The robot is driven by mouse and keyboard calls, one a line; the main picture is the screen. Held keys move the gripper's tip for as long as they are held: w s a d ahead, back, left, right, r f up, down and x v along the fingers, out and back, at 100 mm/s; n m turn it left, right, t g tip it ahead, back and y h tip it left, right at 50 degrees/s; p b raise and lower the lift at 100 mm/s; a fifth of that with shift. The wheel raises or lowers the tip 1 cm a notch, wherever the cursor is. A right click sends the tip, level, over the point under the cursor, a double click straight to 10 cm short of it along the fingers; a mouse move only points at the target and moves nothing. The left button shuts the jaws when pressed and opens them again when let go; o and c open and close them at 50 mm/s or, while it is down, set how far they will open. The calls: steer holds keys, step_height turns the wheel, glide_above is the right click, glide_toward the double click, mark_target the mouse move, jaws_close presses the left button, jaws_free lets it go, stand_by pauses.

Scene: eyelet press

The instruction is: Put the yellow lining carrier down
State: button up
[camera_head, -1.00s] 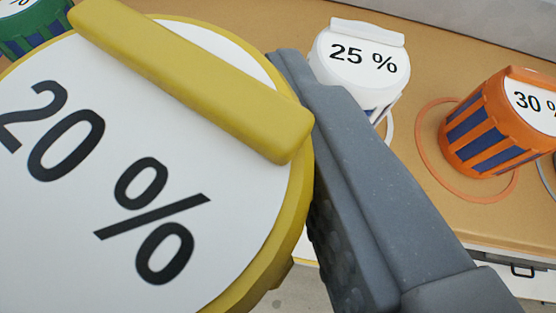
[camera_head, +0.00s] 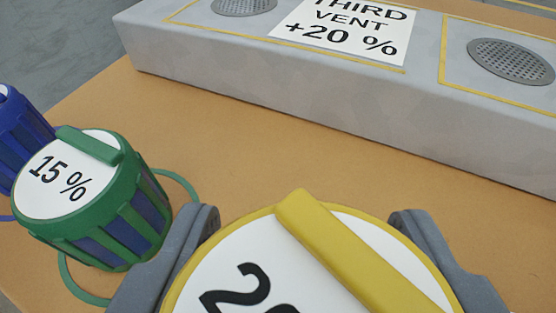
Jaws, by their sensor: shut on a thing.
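The yellow lining carrier (camera_head: 230,280) is at the bottom of the view, close to the camera. It has a white top with black figures, partly cut off, and a yellow bar (camera_head: 345,245) across it. My gripper (camera_head: 312,235) has one grey finger on each side of the carrier and is shut on it. The carrier's underside is hidden, so I cannot tell how high it is above the tan table (camera_head: 255,165).
A green carrier marked 15 % (camera_head: 105,215) stands left of my gripper's left finger, by a green ring (camera_head: 180,185). A blue carrier (camera_head: 20,130) is beyond it. A long grey block (camera_head: 300,85) with round grilles and a "THIRD VENT +20 %" label (camera_head: 345,30) lies behind. Bare tabletop lies between.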

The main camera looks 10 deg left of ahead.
mark_target(295, 276)
steer(key=shift+x, duration=0.75)
steer(key=shift+w+a+f+b, duration=0.15)
steer(key=shift+f+b, duration=0.85)
steer(key=shift+f, duration=0.7)
steer(key=shift+r, duration=0.1)
steer(key=o, duration=1.1)
